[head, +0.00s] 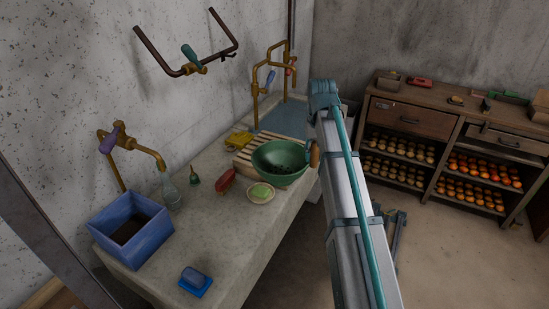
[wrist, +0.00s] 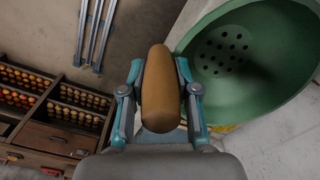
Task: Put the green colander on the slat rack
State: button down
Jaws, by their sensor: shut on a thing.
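The green colander (head: 272,153) is a round bowl with drain holes and a brown wooden handle (head: 315,154). In the head view it overlaps the right part of the pale wooden slat rack (head: 243,160) on the counter. I cannot tell whether it touches the rack or is held above it. In the wrist view my gripper (wrist: 159,78) is shut on the wooden handle (wrist: 160,105), one finger on each side. The bowl (wrist: 280,70) is at the upper right there.
On the counter (head: 238,245) near the rack are a red brush (head: 226,182), a dish with green soap (head: 261,193) and a yellow cloth (head: 240,140). A blue box (head: 132,228) and a glass bottle (head: 170,190) stand left. A sink (head: 283,119) and brass taps lie behind.

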jog(key=w+d+r+m+b, duration=0.1)
jog(key=w+r+b, duration=0.3)
jog(key=w, duration=0.5)
jog(key=w+a+f+m+p, duration=0.1)
jog(key=w+a+f+p, duration=0.4)
jog(key=w+f+p, duration=0.3)
jog(key=shift+w+a+f, duration=0.15)
jog(key=shift+w+f, duration=1.75)
jog(key=shift+w, duration=0.7)
jog(key=c, duration=0.8)
grip_release()
jog(key=shift+c, duration=0.2)
notch_tip(320, 180, up, 12)
jog(key=b, duration=0.3)
